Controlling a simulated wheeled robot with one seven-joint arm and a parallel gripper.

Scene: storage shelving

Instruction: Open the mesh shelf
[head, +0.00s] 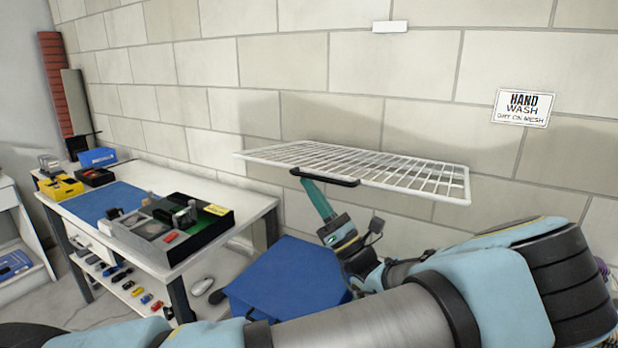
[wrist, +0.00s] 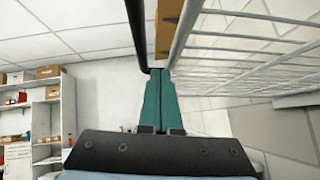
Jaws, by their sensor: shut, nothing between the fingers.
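The white wire mesh shelf (head: 415,192) sticks out level from the block wall. A black bar handle (head: 330,179) is fixed along its front edge. My gripper (head: 305,180) has teal fingers and points up at the left end of the handle from below. In the wrist view, the shut fingers (wrist: 160,74) end close to the lower end of the black handle (wrist: 138,35), with the mesh shelf (wrist: 181,34) to the right. Whether the fingertips touch the handle or the shelf edge, I cannot tell. Nothing is held.
A workbench (head: 255,205) with a black tray (head: 205,238) and small parts stands at the left. A blue box (head: 285,280) is below my gripper. A hand wash sign (head: 523,107) hangs on the wall at the right. The wrist view shows storage shelves (wrist: 42,112) at the left.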

